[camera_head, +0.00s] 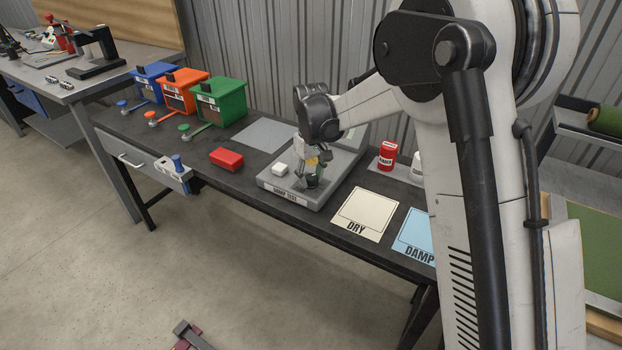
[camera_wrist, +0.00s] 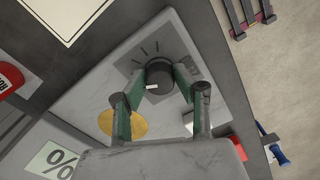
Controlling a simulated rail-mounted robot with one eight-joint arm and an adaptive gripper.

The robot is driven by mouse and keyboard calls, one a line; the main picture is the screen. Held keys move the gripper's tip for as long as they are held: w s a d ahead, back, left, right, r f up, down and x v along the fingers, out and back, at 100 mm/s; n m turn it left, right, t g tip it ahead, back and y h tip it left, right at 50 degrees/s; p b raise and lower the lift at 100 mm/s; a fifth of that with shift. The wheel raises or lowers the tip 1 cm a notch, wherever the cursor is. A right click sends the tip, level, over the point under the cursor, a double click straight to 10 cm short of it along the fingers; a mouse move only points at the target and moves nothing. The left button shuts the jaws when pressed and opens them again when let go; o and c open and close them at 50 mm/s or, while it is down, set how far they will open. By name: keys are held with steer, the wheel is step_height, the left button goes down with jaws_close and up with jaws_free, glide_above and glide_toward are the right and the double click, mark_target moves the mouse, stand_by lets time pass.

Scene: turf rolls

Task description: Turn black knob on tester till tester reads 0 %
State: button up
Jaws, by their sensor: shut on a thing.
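The tester (camera_head: 275,187) is a flat grey unit with "DAMP TEST" on its front edge; its top fills much of the wrist view (camera_wrist: 85,95). Its round black knob (camera_wrist: 158,72) has a white mark on its side facing the wrist camera, and dark scale ticks lie on the far side. The knob also shows in the head view (camera_head: 312,182). My gripper (camera_wrist: 161,84) is shut on the knob, one green finger on either side. A gold disc (camera_wrist: 122,125) lies beside it. The display (camera_wrist: 50,160) shows "%"; its number is out of view.
A small white block (camera_head: 280,169) sits on the tester's left part. A red block (camera_head: 226,159) lies left on the bench. DRY (camera_head: 364,213) and DAMP (camera_head: 415,235) cards lie right. A red can (camera_head: 387,156) stands behind. Green, orange and blue boxes stand far left.

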mark_target(311, 176)
steer(key=shift+m, duration=0.4)
steer(key=o, duration=1.1)
step_height(311, 176, up, 12)
steer(key=shift+r, duration=0.1)
